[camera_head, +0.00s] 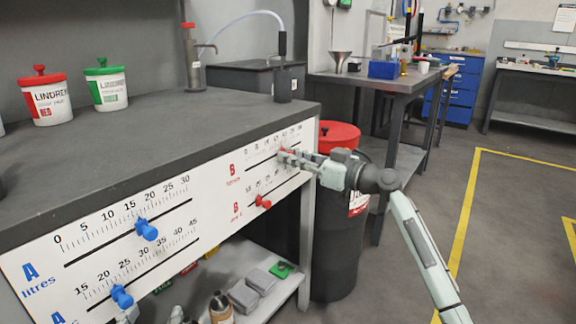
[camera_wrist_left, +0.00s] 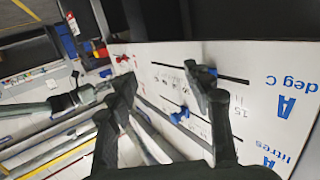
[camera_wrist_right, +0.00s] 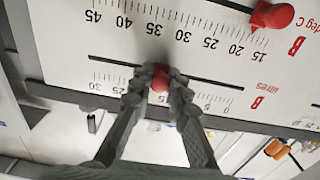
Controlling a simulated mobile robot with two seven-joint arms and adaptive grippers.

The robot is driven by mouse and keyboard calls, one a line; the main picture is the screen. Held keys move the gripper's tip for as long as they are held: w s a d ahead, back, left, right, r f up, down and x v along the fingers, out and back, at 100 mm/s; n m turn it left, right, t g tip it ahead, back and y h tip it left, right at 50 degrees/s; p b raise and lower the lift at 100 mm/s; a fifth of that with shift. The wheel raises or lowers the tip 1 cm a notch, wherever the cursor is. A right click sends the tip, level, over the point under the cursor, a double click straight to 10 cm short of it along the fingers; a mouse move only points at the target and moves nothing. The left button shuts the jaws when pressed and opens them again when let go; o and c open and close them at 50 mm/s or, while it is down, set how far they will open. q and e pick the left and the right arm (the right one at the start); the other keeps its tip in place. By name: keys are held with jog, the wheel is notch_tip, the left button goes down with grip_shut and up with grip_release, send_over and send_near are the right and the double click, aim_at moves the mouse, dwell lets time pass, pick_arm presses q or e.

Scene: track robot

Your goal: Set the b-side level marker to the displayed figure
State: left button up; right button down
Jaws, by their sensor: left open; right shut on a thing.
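The white panel (camera_head: 215,235) on the bench front carries slotted A and B scales. My right gripper (camera_head: 285,155) is at the upper B scale, labelled litres. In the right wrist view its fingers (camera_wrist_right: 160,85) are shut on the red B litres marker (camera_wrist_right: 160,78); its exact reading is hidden. The other red marker (camera_head: 263,201), on the B deg C scale, also shows in the right wrist view (camera_wrist_right: 272,15), clear of the fingers. My left gripper (camera_wrist_left: 160,90) is open and empty before the A side; only its tips show at the head view's bottom edge. I see no displayed figure.
Two blue markers, upper (camera_head: 147,229) and lower (camera_head: 122,296), sit on the A scales. Lidded tubs (camera_head: 45,97) and a pump (camera_head: 194,60) stand on the bench top (camera_head: 160,130). A red-lidded black bin (camera_head: 338,240) stands by the bench's right end. Floor further right is clear.

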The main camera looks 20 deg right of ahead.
jog(key=shift+a+f, duration=0.3)
jog(key=c, duration=1.6)
grip_release()
jog(key=shift+o, duration=0.7)
jog(key=shift+a, duration=0.1)
jog(key=shift+s+d+r, duration=0.1)
jog(key=shift+d+r, duration=0.1)
jog(key=shift+r, duration=0.1)
pick_arm(q)
jog(key=shift+t+h, duration=0.3)
jog(key=shift+t, duration=0.3)
jog(key=r, duration=0.5)
jog(key=shift+s+d+r, duration=0.1)
jog(key=shift+s+d, duration=0.2)
pick_arm(e)
jog(key=v, duration=1.2)
pick_arm(q)
jog(key=shift+s, duration=0.1)
pick_arm(e)
jog(key=shift+f, duration=0.15)
